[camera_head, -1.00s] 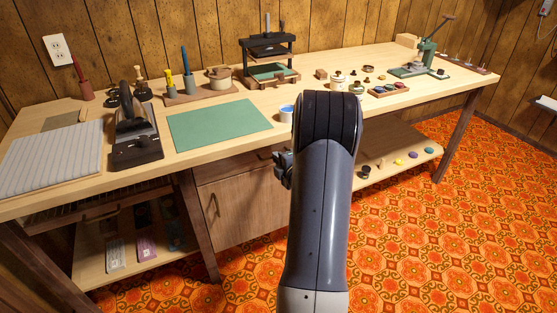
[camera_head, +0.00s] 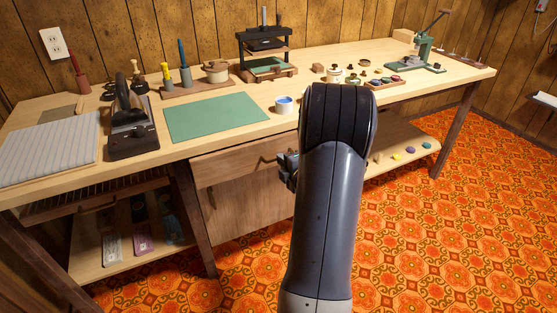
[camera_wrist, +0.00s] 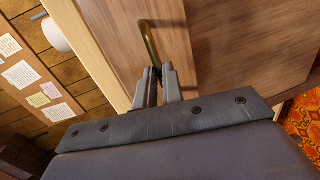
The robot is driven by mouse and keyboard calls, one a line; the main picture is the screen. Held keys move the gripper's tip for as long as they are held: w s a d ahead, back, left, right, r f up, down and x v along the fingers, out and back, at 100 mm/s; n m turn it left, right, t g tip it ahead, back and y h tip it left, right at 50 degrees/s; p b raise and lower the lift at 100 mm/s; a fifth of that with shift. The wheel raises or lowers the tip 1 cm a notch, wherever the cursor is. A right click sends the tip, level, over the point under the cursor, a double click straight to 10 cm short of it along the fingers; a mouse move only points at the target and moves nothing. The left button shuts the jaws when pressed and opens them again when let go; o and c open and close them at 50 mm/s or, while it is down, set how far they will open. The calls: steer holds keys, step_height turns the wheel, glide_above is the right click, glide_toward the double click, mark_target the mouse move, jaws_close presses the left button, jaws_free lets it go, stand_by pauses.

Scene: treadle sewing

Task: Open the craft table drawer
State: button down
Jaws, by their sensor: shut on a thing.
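The craft table drawer (camera_head: 225,167) is a wooden front under the tabletop, above a cabinet door. Its front stands slightly forward, with a shadow on the door below. In the wrist view the drawer front (camera_wrist: 115,42) fills the upper middle, and its curved brass handle (camera_wrist: 150,38) reaches down between my fingertips. My gripper (camera_wrist: 157,76) is shut on the handle. In the head view my gripper (camera_head: 287,165) is at the drawer's right part, and my arm hides much of that side.
The craft table (camera_head: 60,195) holds a green mat (camera_head: 215,118), a cup with blue contents (camera_head: 285,105) near the front edge, and presses and small tools. The cabinet door (camera_head: 245,205) is below the drawer. Patterned floor (camera_head: 430,240) is free at right.

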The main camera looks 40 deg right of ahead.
steer(key=f+b+v, duration=0.1)
steer(key=f+v, duration=0.1)
steer(key=v, duration=0.8)
steer(key=f+b+v, duration=0.2)
steer(key=v, duration=0.8)
steer(key=shift+s, duration=0.45)
steer(key=shift+a, duration=0.15)
steer(key=c, duration=1.5)
jaws_free()
steer(key=shift+p+v, duration=1)
steer(key=shift+v, duration=4.4)
steer(key=shift+w, duration=0.1)
steer(key=shift+b+x, duration=1.25)
steer(key=shift+x, duration=4.15)
